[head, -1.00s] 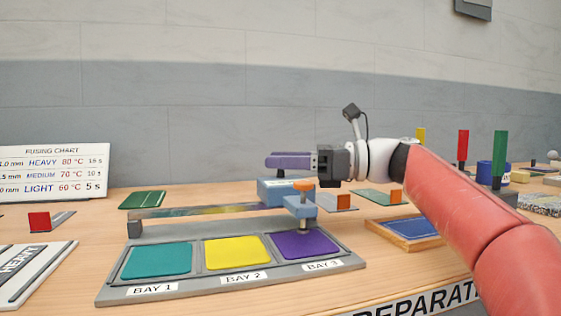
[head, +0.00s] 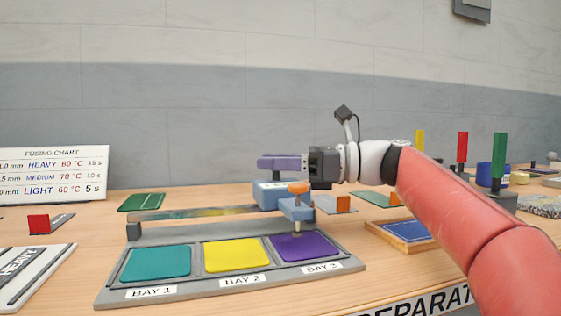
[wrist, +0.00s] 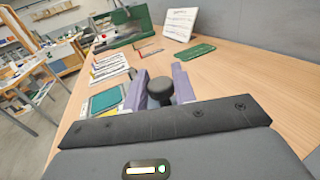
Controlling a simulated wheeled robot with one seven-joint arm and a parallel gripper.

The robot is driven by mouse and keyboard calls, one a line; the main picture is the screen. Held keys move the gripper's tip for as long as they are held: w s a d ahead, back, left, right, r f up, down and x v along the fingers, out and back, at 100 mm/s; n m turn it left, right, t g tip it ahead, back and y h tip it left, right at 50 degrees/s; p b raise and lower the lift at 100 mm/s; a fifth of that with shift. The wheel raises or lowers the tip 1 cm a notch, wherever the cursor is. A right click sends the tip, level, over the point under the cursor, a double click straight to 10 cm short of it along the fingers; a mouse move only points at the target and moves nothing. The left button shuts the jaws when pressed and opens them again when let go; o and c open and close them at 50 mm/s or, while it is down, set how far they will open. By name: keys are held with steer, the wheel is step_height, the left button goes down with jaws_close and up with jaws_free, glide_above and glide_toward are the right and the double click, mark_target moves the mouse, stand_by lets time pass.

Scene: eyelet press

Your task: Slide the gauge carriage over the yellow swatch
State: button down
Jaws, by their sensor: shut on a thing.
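The gauge carriage (head: 298,209) is blue with an orange knob on top, and rides on the long rail (head: 195,213) at its right end. The yellow swatch (head: 237,255) lies in the middle bay, to the left of the foot.
The teal swatch (head: 157,264) fills the left bay of the grey base (head: 215,287). A blue pad in a wooden frame (head: 403,233) lies to the right. A green plate (head: 142,202) and a red block (head: 38,223) lie to the left.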

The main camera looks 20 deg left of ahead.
mark_target(272, 184)
steer(key=s+a+p, duration=0.1)
steer(key=s+a, duration=0.3)
steer(key=a, duration=0.3)
steer(key=shift+s+a, duration=0.25)
steer(key=shift+s, duration=0.1)
steer(key=c, duration=1.2)
jaws_free()
steer(key=shift+o, duration=0.2)
steer(key=d, duration=0.2)
steer(key=w+d, duration=0.1)
steer(key=d, duration=0.4)
steer(key=shift+w+d, duration=0.15)
steer(key=shift+d, duration=0.25)
